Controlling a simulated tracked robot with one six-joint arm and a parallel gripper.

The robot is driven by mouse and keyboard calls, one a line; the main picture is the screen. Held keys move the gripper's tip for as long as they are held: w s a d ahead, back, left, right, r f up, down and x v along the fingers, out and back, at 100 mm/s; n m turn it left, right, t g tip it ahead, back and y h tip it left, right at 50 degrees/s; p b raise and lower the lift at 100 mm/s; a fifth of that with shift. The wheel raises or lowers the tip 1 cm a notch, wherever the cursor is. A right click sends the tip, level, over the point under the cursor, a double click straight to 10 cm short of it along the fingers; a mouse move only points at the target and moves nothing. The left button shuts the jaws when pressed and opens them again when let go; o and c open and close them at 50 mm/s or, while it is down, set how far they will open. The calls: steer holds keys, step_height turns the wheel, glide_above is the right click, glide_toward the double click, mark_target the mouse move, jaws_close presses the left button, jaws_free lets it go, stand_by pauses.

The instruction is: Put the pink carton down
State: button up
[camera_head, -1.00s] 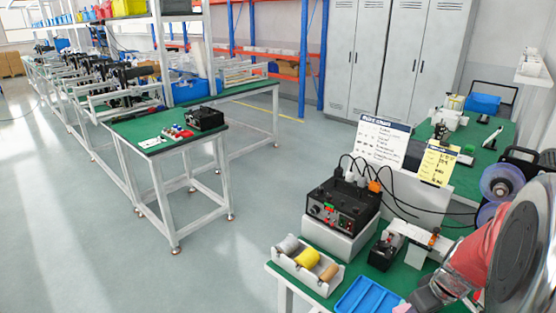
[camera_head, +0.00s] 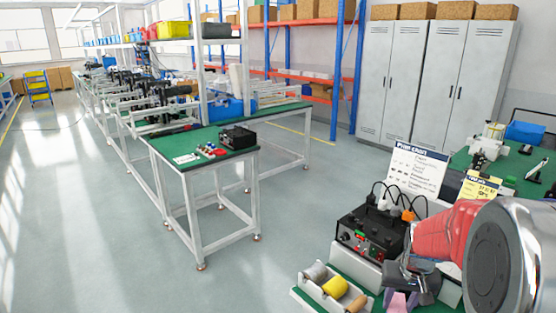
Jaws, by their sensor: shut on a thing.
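My gripper (camera_head: 408,284) is at the lower right, in front of the black control box, on the end of my red and grey arm. It is shut on the pink carton (camera_head: 399,303), which shows as a pale pink-purple piece just under the fingers. The carton's lower part is cut off by the bottom edge of the picture. I cannot tell whether it touches the bench below.
A white tray (camera_head: 325,290) with several spools stands left of my gripper. Behind it is the black control box (camera_head: 368,236) with cables. Notice cards (camera_head: 417,172) stand behind that. A green-topped bench (camera_head: 228,140) stands further left, with open floor (camera_head: 130,220) beside it.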

steer(key=shift+n, duration=0.7)
steer(key=w+a, duration=0.2)
steer(key=a, duration=0.1)
steer(key=w+a, duration=0.2)
steer(key=a, duration=0.1)
steer(key=w+a, duration=0.1)
steer(key=a, duration=0.1)
steer(key=shift+w+a+r, duration=0.15)
steer(key=shift+w+a, duration=0.25)
steer(key=w+a+n, duration=0.1)
steer(key=a+n, duration=0.1)
steer(key=a, duration=0.8)
steer(key=shift+w+a+f+y, duration=0.3)
steer(key=shift+w+f+y, duration=0.1)
steer(key=shift+f, duration=0.05)
steer(key=shift+s, duration=0.1)
